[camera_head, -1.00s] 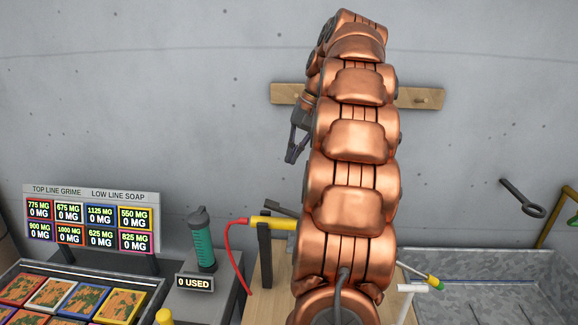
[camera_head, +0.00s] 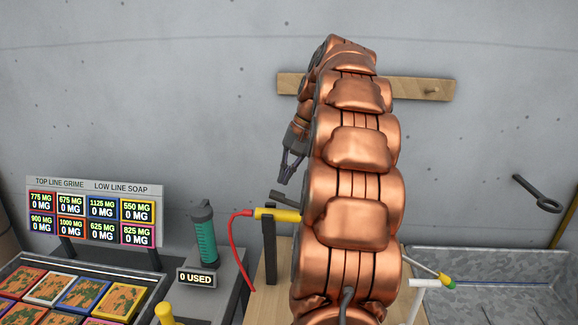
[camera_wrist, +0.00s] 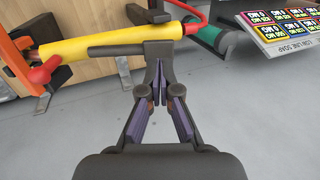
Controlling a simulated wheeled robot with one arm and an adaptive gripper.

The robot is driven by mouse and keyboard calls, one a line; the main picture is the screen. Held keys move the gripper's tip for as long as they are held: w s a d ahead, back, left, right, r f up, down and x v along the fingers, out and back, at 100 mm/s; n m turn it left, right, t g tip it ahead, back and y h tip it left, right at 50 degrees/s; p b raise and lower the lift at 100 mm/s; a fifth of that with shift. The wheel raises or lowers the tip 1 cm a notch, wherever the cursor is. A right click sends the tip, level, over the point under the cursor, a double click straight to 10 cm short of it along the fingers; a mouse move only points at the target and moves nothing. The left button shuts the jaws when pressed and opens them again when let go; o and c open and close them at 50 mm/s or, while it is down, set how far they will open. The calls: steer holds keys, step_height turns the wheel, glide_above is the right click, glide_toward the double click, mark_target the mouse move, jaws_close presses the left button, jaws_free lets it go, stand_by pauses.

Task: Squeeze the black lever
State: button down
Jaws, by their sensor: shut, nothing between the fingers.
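A yellow sprayer-like tool (camera_head: 273,215) with a red hose rests on a black upright post at the wooden bench. The black lever (camera_head: 287,201) sticks out above the yellow body. In the wrist view the yellow body (camera_wrist: 62,47) lies across the top left, with the lever (camera_wrist: 112,50) as a dark bar along it. My gripper (camera_head: 284,183) points down above the lever in the head view, with a small gap. In the wrist view my gripper (camera_wrist: 159,64) is shut and empty, its tips close to the lever's dark bracket; contact cannot be told. My arm hides the tool's right end.
A red hose (camera_head: 233,255) hangs left of the post. A green bottle (camera_head: 204,240) stands on the grey stand behind the "0 USED" sign (camera_head: 197,278). Colored tiles fill a tray at lower left. A metal sink (camera_head: 480,260) is at right.

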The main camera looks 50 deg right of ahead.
mark_target(277, 194)
steer(key=shift+p+x, duration=0.6)
steer(key=shift+x, duration=1.1)
